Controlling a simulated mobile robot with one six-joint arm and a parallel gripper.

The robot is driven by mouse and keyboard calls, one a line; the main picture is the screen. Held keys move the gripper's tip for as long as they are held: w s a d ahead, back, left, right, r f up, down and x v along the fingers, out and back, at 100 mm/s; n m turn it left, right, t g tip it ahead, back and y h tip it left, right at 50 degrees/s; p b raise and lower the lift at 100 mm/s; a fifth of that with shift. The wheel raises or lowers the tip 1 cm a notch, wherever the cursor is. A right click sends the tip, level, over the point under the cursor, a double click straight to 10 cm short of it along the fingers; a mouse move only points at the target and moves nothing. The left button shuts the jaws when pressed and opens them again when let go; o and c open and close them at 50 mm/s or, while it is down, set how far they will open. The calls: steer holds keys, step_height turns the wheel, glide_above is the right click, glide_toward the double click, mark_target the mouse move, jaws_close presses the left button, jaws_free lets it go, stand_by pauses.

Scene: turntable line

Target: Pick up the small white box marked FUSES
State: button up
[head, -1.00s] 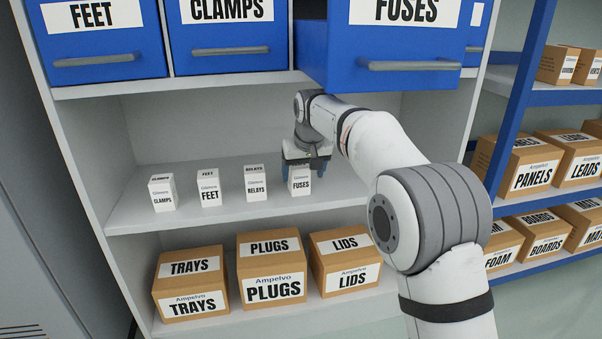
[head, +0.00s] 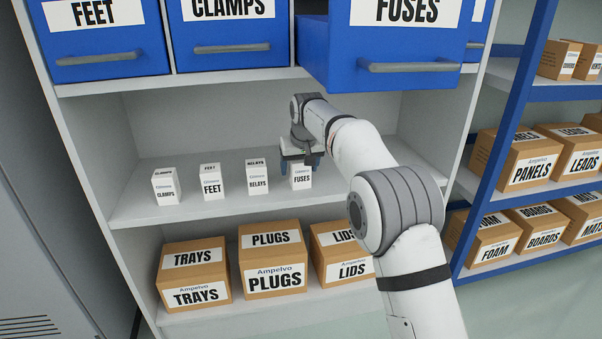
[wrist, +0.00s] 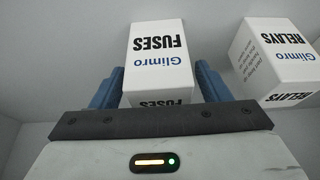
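The small white FUSES box (head: 301,178) stands upright on the middle shelf, at the right end of a row of small white boxes. It also shows in the wrist view (wrist: 159,55), with its label upside down. My gripper (head: 300,164) is at the box, partly hiding its top in the head view. In the wrist view, my gripper's blue fingers (wrist: 160,72) stand on either side of the box, with a narrow gap seeming to show at each side. The gripper looks open around the box.
The RELAYS box (head: 257,178) stands close on the left; it shows at right in the wrist view (wrist: 275,62). FEET (head: 212,184) and CLAMPS (head: 165,188) boxes stand further left. An open blue FUSES drawer (head: 395,68) juts out above my arm. Brown cartons (head: 275,280) fill the shelf below.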

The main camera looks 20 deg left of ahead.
steer(key=c, duration=0.9)
steer(key=shift+c, duration=0.5)
steer(key=shift+r, duration=0.2)
